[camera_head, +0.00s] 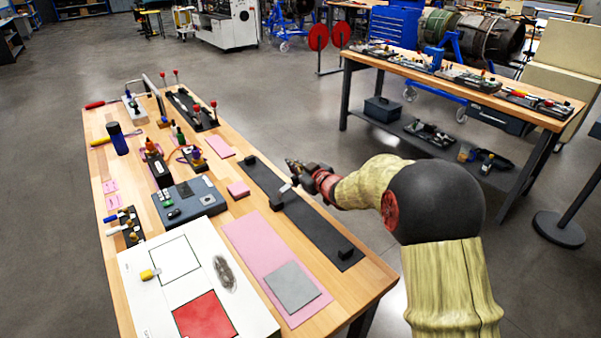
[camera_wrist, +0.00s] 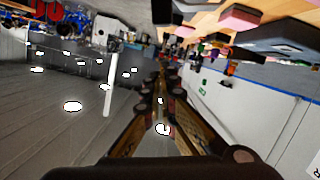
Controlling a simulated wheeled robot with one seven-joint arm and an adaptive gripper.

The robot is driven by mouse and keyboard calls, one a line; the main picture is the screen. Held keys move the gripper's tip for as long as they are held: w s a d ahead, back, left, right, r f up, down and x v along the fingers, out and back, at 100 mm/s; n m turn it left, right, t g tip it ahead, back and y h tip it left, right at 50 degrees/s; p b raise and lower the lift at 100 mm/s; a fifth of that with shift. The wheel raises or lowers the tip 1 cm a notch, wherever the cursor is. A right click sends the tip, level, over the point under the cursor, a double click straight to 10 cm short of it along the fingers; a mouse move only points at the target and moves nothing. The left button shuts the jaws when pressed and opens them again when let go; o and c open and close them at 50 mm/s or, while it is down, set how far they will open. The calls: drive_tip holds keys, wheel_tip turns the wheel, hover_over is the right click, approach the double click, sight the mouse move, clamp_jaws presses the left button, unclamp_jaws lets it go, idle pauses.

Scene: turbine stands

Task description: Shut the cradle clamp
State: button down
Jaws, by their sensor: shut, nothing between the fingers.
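My gripper (camera_head: 291,163) is shut and empty, above the right side of the near workbench. Its fingers also show in the wrist view (camera_wrist: 161,84), meeting at the middle. Below it in the head view lies a long black base (camera_head: 310,226) with several black blocks, one of them (camera_head: 277,203) near its middle. A small pale piece (camera_head: 285,188) shows beside that block, close below the gripper. It may be part of the cradle clamp, but I cannot tell, nor whether a clamp stands open or shut. I cannot make out contact with the gripper.
The near workbench (camera_head: 240,206) also bears a pink mat (camera_head: 252,245) with a grey plate (camera_head: 292,286), a white board (camera_head: 137,265), a blue-grey box (camera_head: 188,203) and a black fixture with red knobs (camera_head: 186,105). A second bench (camera_head: 375,61) stands right. Open floor lies between.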

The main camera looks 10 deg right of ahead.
drive_tip(key=f, duration=0.1)
drive_tip(key=d+f+b, duration=0.1)
drive_tip(key=f, duration=0.1)
drive_tip(key=shift+f, duration=0.2)
drive_tip(key=shift+d, duration=0.1)
drive_tip(key=d+f+m+p, duration=0.1)
drive_tip(key=p, duration=0.1)
drive_tip(key=w+d+f+m+p, duration=0.1)
drive_tip(key=p, duration=0.2)
drive_tip(key=shift+d+f+g+y, duration=0.25)
drive_tip(key=shift+f+g+y, duration=0.05)
drive_tip(key=shift+r, duration=0.1)
